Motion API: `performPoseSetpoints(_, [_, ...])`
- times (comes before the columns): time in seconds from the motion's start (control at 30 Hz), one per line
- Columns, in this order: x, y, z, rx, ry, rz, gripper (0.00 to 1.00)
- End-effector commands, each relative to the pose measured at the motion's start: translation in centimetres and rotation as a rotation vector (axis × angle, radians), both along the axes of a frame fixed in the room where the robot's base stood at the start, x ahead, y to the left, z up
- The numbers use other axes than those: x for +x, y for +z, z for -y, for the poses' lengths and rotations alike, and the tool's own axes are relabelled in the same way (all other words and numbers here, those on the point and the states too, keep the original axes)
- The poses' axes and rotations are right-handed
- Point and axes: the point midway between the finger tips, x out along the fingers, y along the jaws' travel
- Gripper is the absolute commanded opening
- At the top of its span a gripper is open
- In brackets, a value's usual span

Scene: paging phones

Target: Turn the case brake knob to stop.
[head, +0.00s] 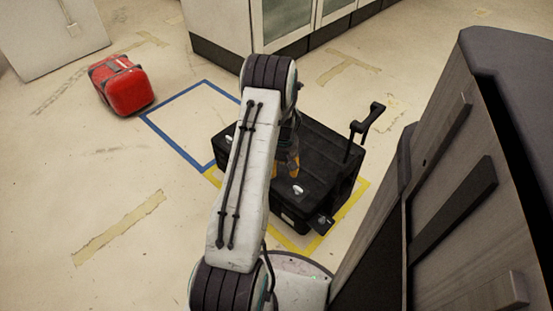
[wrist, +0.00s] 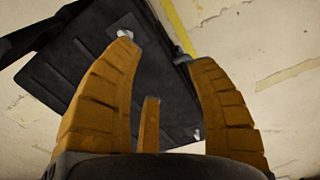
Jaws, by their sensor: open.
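The black case (head: 325,165) stands inside yellow floor tape, its pull handle raised at the right. It also shows in the wrist view (wrist: 110,75). Two small pale fittings show on its top: one near the front (head: 298,190) and one at the left edge (head: 243,128). In the wrist view, one pale fitting (wrist: 125,33) is beside the left fingertip and another (wrist: 197,134) lies between the fingers, farther down. I cannot tell which is the brake knob or read its setting. My gripper (wrist: 158,52) is open and empty above the case; its orange fingers also show in the head view (head: 293,164).
A red case (head: 122,85) lies on the floor at the left. A blue tape outline (head: 175,130) encloses empty floor behind the black case. A dark-topped cabinet (head: 480,150) stands close on the right, and a white cabinet (head: 225,30) at the back.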

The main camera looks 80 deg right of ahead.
Motion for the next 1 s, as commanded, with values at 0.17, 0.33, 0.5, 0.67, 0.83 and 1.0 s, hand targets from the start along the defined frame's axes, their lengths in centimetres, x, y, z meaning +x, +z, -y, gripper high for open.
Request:
performPoseSetpoints(0.17, [0.7, 1.6, 0.5, -0.018, 0.014, 0.001, 0.52])
performPoseSetpoints(0.33, [1.0, 2.3, 0.7, -0.026, 0.022, 0.001, 0.52])
performPoseSetpoints(0.5, [1.1, 2.4, 0.7, -0.028, 0.024, 0.002, 0.52])
performPoseSetpoints(0.67, [1.1, 2.4, 0.7, -0.028, 0.024, 0.002, 0.52])
performPoseSetpoints(0.83, [1.0, 2.5, 0.7, -0.028, 0.02, 0.002, 0.51])
performPoseSetpoints(1.0, [-0.1, 1.3, -0.1, 0.005, -0.002, -0.001, 0.51])
